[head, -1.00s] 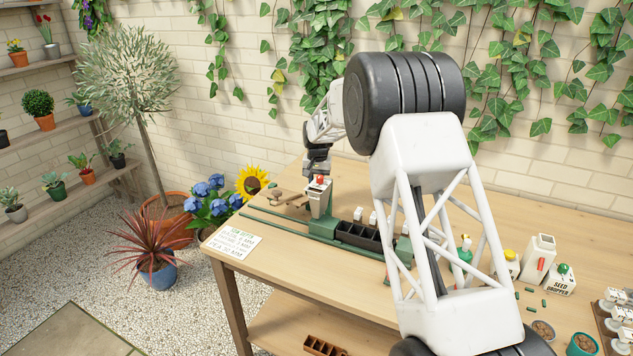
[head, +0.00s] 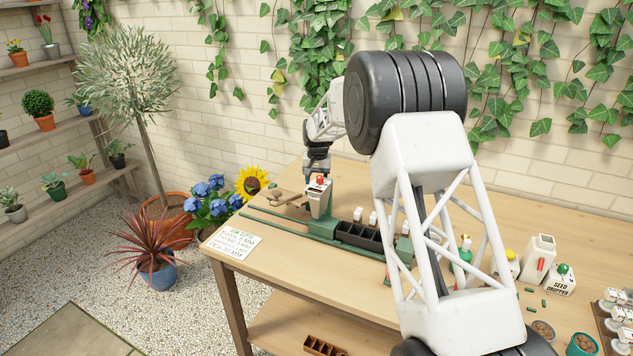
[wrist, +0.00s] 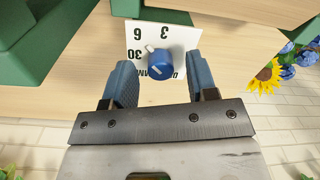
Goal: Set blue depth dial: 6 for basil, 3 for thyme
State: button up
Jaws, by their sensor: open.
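The blue dial (wrist: 160,65) sits on a white plate (wrist: 172,36) printed with 6, 3, 30 and other partly hidden marks, upside down in the wrist view. The dial's white pointer aims up-left, toward the 6. My gripper (wrist: 160,75) is open, with one blue-grey finger on each side of the dial; I cannot tell whether they touch it. In the head view, my gripper (head: 318,168) is at the grey-green seeder head (head: 320,201) with a red top. The dial is not distinguishable there.
A depth card (head: 232,243) lies at the table's left corner. A green rail with a dark compartment tray (head: 357,235) runs beside the seeder head. A seed dropper (head: 560,281) and bottles stand to the right. Blue flowers (head: 208,200) and a sunflower stand beyond the left edge.

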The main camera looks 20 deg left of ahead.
jog(key=shift+d+r, duration=0.15)
jog(key=shift+r, duration=3.45)
